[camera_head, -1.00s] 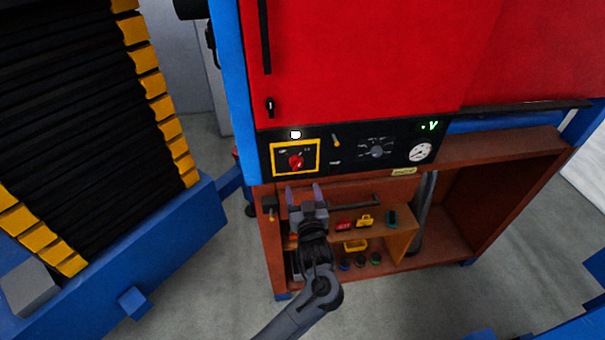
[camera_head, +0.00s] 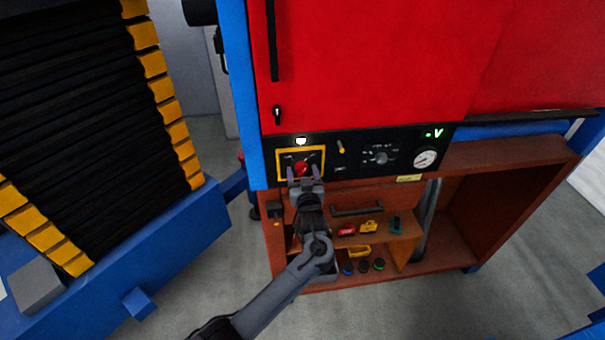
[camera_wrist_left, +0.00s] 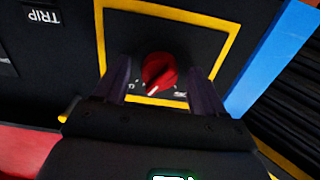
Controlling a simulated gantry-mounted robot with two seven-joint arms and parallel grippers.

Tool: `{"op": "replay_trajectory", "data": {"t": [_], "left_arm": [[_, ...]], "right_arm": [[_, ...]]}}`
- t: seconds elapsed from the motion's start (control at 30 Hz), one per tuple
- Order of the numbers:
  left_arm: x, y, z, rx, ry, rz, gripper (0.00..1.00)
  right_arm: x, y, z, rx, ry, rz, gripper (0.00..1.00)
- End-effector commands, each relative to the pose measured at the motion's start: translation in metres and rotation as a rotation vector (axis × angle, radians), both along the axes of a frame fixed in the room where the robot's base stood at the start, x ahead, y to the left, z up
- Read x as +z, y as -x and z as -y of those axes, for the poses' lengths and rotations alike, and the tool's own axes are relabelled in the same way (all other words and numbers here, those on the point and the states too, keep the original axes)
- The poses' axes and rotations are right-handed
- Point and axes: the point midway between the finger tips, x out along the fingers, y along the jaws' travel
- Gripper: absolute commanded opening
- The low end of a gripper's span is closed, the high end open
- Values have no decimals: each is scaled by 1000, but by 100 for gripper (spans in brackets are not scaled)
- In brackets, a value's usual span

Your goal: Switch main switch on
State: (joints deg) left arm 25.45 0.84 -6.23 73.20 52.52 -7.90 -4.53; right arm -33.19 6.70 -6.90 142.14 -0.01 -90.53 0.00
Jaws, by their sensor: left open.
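The main switch is a red rotary knob (camera_head: 301,168) inside a yellow frame (camera_head: 322,153) on the black control panel. In the left wrist view the red knob (camera_wrist_left: 159,71) shows a white pointer mark aimed down and to the left. My left gripper (camera_head: 304,174) is open, its fingers pointing up at the panel just below the knob. In the left wrist view the open left gripper (camera_wrist_left: 160,85) has one finger on each side of the knob, with gaps between them. Whether the fingertips reach the knob's depth cannot be told. My right gripper is not in view.
The panel also carries a lit white lamp (camera_head: 301,141), an orange-tipped lever (camera_head: 341,147), a grey dial (camera_head: 381,158) and a round gauge (camera_head: 425,160). Below is a brown shelf (camera_head: 400,222) with padlocks and small items.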

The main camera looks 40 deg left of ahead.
Motion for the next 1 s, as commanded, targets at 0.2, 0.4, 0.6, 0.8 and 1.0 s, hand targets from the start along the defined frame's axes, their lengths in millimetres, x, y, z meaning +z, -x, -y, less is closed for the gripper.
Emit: {"op": "replay_trajectory", "data": {"t": [0.2,0.4,0.6,0.8,1.0], "left_arm": [[0,0,0,0,0,0,61],[0,0,0,0,-1,-1,31],[1,0,0,1,-8,-10,15],[5,1,-1,2,-125,-137,15],[1,1,-1,2,-200,-214,15]], "right_arm": [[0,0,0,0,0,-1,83],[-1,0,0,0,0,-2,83],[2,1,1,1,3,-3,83],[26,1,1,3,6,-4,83],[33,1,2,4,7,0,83]]}}
